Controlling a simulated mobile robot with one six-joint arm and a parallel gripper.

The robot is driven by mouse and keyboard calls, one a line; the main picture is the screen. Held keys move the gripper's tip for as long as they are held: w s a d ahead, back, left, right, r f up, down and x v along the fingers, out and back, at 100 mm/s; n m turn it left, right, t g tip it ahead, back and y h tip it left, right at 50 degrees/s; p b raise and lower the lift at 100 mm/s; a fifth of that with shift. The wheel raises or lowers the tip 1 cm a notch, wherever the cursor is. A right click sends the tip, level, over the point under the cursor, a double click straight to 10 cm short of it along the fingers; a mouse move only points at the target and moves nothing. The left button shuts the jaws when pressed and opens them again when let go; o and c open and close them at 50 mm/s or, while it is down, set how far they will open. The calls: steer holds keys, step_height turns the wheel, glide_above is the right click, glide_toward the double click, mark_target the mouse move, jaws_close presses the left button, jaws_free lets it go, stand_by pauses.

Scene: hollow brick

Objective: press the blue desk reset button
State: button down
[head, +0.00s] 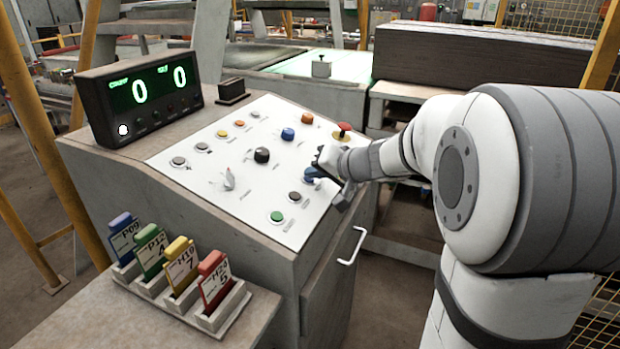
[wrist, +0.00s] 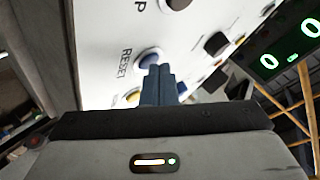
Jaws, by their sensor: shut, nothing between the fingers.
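The blue reset button (wrist: 149,57) sits on the white sloped panel beside the printed word RESET in the wrist view. In the head view the blue button (head: 309,173) shows at the panel's right side, partly hidden by my gripper (head: 324,169). In the wrist view my gripper (wrist: 159,71) is shut and empty, its dark blue fingers pointing at the panel and overlapping the button's lower right edge. The tips are at or very near the button; I cannot tell whether they touch it.
Close by are a dark button (head: 295,196), a green button (head: 277,216), a black knob (head: 262,155), another blue button (head: 288,134) and a red-topped control (head: 344,127). A display (head: 150,90) reads 0 and 0. Coloured tags (head: 181,262) stand in a front rack.

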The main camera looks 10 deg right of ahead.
steer(key=shift+r, duration=0.1)
steer(key=shift+s+d+r, duration=0.1)
steer(key=shift+d+r, duration=0.05)
steer(key=shift+r, duration=0.45)
steer(key=r, duration=0.1)
steer(key=r+p, duration=0.1)
steer(key=r, duration=0.1)
steer(key=s+d+r+p, duration=0.1)
steer(key=r, duration=0.1)
steer(key=shift+d, duration=0.1)
steer(key=shift+f, duration=0.1)
stand_by(0.6)
